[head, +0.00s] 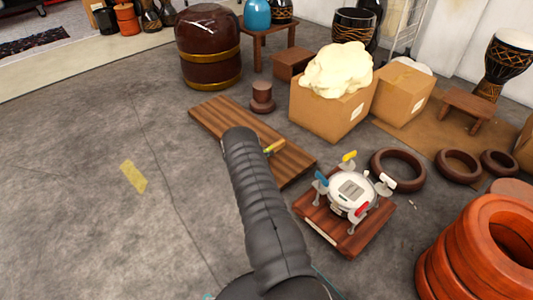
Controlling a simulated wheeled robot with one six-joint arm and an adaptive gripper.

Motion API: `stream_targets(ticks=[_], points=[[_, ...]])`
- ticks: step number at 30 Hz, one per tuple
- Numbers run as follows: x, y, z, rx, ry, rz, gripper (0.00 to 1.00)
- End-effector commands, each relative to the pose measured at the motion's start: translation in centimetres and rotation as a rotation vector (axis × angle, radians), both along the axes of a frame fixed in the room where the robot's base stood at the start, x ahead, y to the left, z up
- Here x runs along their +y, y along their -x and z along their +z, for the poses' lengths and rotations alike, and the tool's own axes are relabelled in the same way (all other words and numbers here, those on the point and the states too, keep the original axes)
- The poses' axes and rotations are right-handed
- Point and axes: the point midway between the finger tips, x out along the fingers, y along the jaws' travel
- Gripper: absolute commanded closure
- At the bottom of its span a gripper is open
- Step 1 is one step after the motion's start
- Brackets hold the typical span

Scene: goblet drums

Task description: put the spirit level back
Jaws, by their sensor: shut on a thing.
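My dark ribbed arm reaches up from the bottom of the head view, and its end is over a striped wooden board (215,115) on the floor. My gripper (262,151) is at that end, its fingers mostly hidden behind the arm. I cannot tell whether the level touches the board.
A reddish wooden base (352,240) with a white round device (352,192) and coloured clamps stands right of the arm. Cardboard boxes (328,112), dark rings (398,170), orange stacked rings (450,255) and a large brown drum (208,50) stand around.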

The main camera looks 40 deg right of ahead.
Motion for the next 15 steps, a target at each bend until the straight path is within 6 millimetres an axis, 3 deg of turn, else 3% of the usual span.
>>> stream_targets(ticks=[5, 6, 9, 15], points=[[0.0, 0.03, -0.26, 0.001, 0.0, 0.0, 1.0], [0.02, 0.05, -0.35, 0.001, 0.0, 0.0, 0.71], [0.01, 0.04, -0.3, 0.001, 0.0, 0.0, 0.49], [0.0, 0.04, -0.28, 0.001, 0.0, 0.0, 0.49]])
